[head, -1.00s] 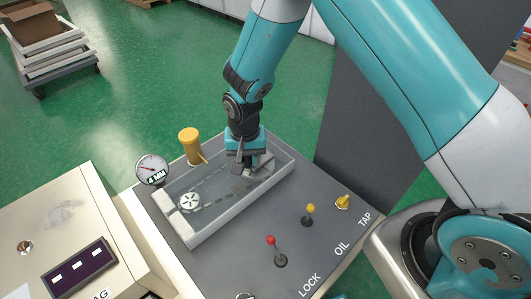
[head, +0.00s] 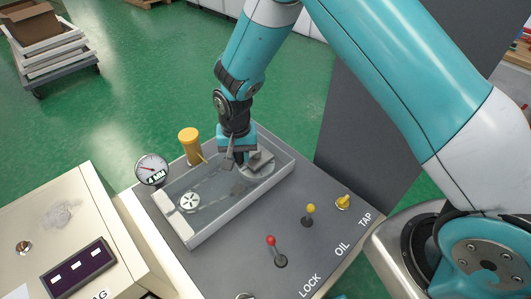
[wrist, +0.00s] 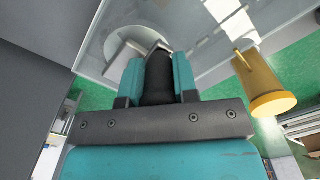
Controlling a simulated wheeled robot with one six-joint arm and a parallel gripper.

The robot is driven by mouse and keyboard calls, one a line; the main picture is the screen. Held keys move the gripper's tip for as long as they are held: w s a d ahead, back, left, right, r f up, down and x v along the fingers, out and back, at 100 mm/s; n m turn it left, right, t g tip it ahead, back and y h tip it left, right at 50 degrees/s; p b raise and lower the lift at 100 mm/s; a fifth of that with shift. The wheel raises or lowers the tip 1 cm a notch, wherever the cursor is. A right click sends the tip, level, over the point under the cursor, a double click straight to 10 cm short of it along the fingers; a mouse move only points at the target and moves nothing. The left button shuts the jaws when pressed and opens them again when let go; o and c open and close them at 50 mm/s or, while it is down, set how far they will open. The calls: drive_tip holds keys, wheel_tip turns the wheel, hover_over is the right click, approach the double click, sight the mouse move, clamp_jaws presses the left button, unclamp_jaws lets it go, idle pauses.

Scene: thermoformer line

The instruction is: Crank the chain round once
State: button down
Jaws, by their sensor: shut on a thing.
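The chain (head: 213,184) runs inside a shallow grey-walled tray (head: 219,229) on top of the machine, from a small white spoked wheel (head: 189,203) to a larger disc (head: 262,168) at the far right end. My gripper (head: 234,160) points down over the tray at the left of that disc. In the wrist view my gripper (wrist: 158,75) is shut on a dark upright crank handle (wrist: 157,82), with the pale disc (wrist: 125,50) just beyond.
A yellow cup-shaped part (head: 190,145) stands close behind the tray, with a dial gauge (head: 152,168) marked 4 MM to its left. A red-knobbed lever (head: 276,252), a yellow-knobbed lever (head: 309,214) and a yellow tap (head: 343,202) stand in front. A dark panel (head: 365,115) rises at the right.

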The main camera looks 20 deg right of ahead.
drive_tip(key=shift+w+a, duration=0.25)
drive_tip(key=shift+w, duration=0.9)
drive_tip(key=shift+w+b, duration=0.3)
drive_tip(key=shift+w, duration=0.75)
